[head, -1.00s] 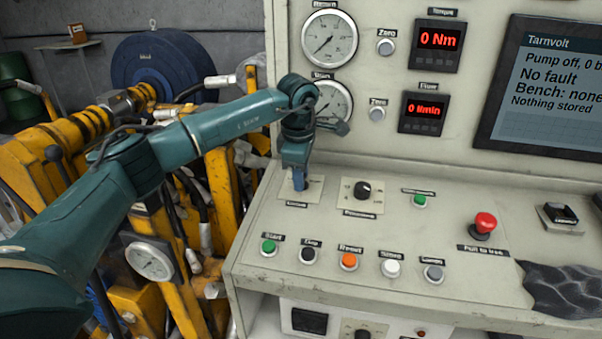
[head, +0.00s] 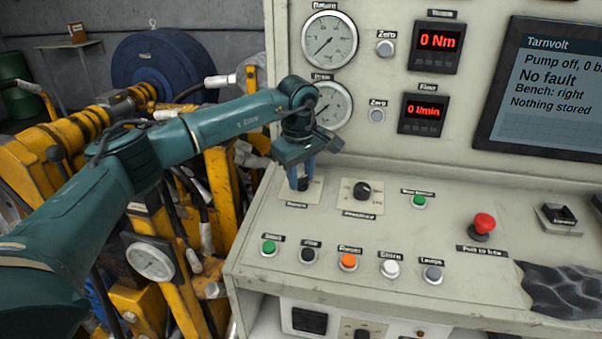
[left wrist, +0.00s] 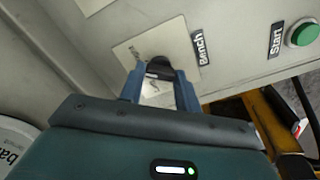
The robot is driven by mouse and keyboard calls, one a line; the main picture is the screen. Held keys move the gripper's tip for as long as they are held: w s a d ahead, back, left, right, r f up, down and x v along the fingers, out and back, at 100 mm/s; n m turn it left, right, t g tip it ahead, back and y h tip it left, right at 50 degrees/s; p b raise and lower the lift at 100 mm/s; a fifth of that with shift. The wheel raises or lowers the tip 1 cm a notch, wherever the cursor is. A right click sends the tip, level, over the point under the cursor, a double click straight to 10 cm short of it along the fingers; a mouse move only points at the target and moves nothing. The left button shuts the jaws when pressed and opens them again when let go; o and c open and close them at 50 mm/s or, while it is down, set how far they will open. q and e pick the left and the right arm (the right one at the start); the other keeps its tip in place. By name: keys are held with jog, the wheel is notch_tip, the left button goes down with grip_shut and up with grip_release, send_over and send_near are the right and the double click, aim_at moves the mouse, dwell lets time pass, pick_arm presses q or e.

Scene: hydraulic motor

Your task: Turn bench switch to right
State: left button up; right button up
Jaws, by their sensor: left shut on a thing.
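The bench switch is a black knob on a pale square plate at the left of the sloping panel; its knob (left wrist: 159,68) shows in the left wrist view beside the "Bench" label. In the head view its knob (head: 301,184) is partly hidden by my gripper. My left gripper (head: 301,179) points down at it, with its two blue fingers on either side of the knob, shut on it; they also show in the left wrist view (left wrist: 160,82). The display screen (head: 550,88) reads "Bench: right", "Pump off" and "No fault". My right gripper is not in view.
A second black knob (head: 362,191) is on a plate just right of the switch. A row of buttons, including the green Start button (head: 269,247), lies in front. A red mushroom button (head: 484,223) stands farther right. Yellow machinery (head: 225,190) is left of the bench.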

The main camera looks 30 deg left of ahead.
aim_at(299, 195)
pick_arm(q)
jog(key=shift+m, duration=0.7)
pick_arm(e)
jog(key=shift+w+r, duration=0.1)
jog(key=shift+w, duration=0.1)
pick_arm(q)
jog(key=o, duration=1)
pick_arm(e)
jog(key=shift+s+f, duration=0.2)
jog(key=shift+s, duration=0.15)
pick_arm(q)
jog(key=shift+r, duration=0.1)
jog(key=shift+r, duration=0.4)
jog(key=r, duration=0.4)
jog(key=s+r+b, duration=0.1)
jog(key=r, duration=0.3)
jog(key=s+r, duration=0.1)
jog(key=r, duration=0.3)
jog(key=shift+d+b, duration=0.3)
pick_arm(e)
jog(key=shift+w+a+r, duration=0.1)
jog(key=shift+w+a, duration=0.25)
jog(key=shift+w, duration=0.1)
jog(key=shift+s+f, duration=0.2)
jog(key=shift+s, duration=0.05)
